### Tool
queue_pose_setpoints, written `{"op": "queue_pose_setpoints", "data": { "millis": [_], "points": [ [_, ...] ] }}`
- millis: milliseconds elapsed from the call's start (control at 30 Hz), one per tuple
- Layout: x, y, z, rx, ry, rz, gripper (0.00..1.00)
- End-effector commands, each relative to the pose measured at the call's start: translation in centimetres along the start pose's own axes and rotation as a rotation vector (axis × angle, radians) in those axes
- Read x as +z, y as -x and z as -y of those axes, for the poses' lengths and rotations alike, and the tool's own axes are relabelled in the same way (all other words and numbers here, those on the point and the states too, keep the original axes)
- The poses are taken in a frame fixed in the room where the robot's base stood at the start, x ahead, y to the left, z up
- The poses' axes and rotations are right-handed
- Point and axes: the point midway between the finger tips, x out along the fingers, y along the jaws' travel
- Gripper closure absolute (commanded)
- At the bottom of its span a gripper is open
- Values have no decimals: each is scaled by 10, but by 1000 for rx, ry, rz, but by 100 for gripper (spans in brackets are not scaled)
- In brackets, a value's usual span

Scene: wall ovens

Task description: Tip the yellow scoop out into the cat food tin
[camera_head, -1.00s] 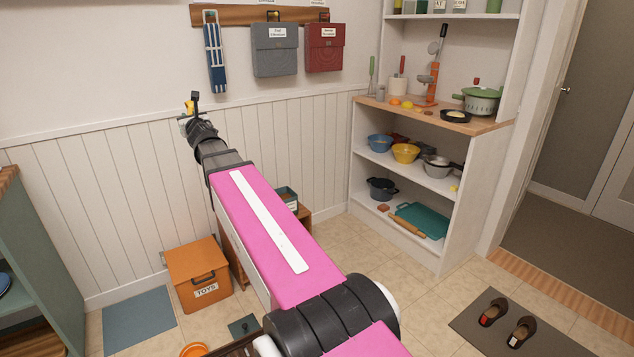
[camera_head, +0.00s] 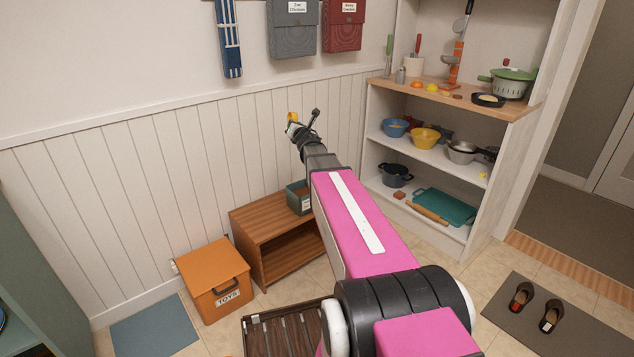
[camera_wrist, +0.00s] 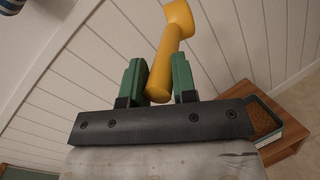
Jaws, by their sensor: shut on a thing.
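The yellow scoop (camera_wrist: 170,50) is held by its handle between the green fingers of my gripper (camera_wrist: 160,82) in the wrist view. Its head points away from the wrist at the top edge of that view; its contents cannot be seen. In the head view my gripper (camera_head: 303,126) is raised in front of the white panelled wall, with the yellow scoop (camera_head: 292,119) small at its tip. A green tin (camera_head: 298,197), likely the cat food tin, stands on a wooden bench, partly behind my arm. Its open top with brown contents (camera_wrist: 262,118) shows at the wrist view's right.
The wooden bench (camera_head: 262,216) stands against the wall. An orange toy box (camera_head: 212,277) is left of it, and a dark slatted crate (camera_head: 285,333) is in front. A white shelf unit (camera_head: 472,223) with bowls and pots stands right. The air around the gripper looks clear.

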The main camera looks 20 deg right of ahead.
Motion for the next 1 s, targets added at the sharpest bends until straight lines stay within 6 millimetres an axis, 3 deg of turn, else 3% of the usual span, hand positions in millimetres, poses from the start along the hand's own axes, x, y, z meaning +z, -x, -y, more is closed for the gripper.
{"op": "queue_pose_setpoints", "data": {
  "millis": [33,267,600,800,1000],
  "points": [
    [-16,-5,18,-2,-59,-14,98],
    [-80,-9,85,-2,-339,-69,98],
    [-172,6,175,-13,-670,-140,98],
    [-201,15,200,-17,-755,-159,98],
    [-206,18,206,-20,-798,-167,98]
  ]
}}
